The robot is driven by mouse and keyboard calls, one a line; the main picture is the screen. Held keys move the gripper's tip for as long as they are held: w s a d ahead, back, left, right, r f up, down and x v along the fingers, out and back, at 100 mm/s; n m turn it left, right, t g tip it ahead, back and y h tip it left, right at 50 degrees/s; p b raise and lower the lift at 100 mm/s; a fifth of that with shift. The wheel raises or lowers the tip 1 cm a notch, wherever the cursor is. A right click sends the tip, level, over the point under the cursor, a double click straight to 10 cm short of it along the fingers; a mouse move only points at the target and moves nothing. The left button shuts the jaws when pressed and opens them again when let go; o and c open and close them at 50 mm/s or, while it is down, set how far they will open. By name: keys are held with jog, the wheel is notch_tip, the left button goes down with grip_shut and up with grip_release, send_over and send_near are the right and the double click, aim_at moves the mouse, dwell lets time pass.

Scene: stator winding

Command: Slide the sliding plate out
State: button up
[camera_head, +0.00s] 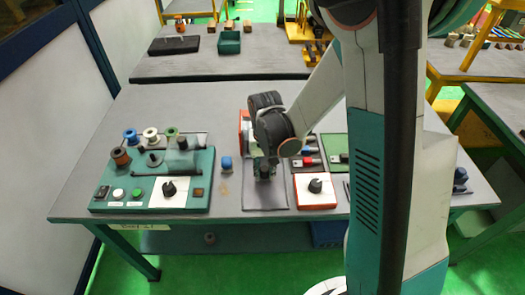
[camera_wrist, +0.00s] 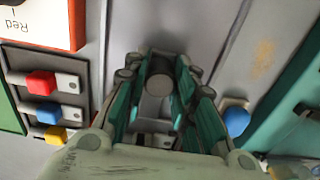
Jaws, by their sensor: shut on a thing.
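The sliding plate appears to be the flat grey plate (camera_head: 265,198) at the table's front edge in the head view; in the wrist view its grey surface (camera_wrist: 205,40) runs under my fingers. My gripper (camera_head: 265,172) points down over this plate. How the post joins the plate is hidden by the fingers, and my arm covers the plate's far part in the head view.
A teal winding unit (camera_head: 190,160) with spools stands left of the plate. A blue knob (camera_head: 226,163) sits between them. A white, red-edged dial box (camera_head: 315,190) is just right of the plate. Red, blue and yellow tabs (camera_wrist: 42,112) also lie on that side.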

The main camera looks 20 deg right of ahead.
jog(key=shift+s+a+b, duration=0.2)
jog(key=shift+s+a, duration=0.25)
jog(key=shift+s, duration=0.95)
jog(key=shift+s+a+b, duration=0.15)
jog(key=shift+s+a, duration=0.3)
jog(key=shift+s, duration=0.9)
jog(key=shift+s+a+b, duration=0.2)
jog(key=shift+s+a, duration=0.25)
jog(key=shift+s, duration=0.95)
jog(key=o, duration=0.8)
jog(key=shift+s, duration=0.1)
jog(key=shift+r, duration=0.15)
notch_tip(320, 180, up, 6)
jog(key=p, duration=0.4)
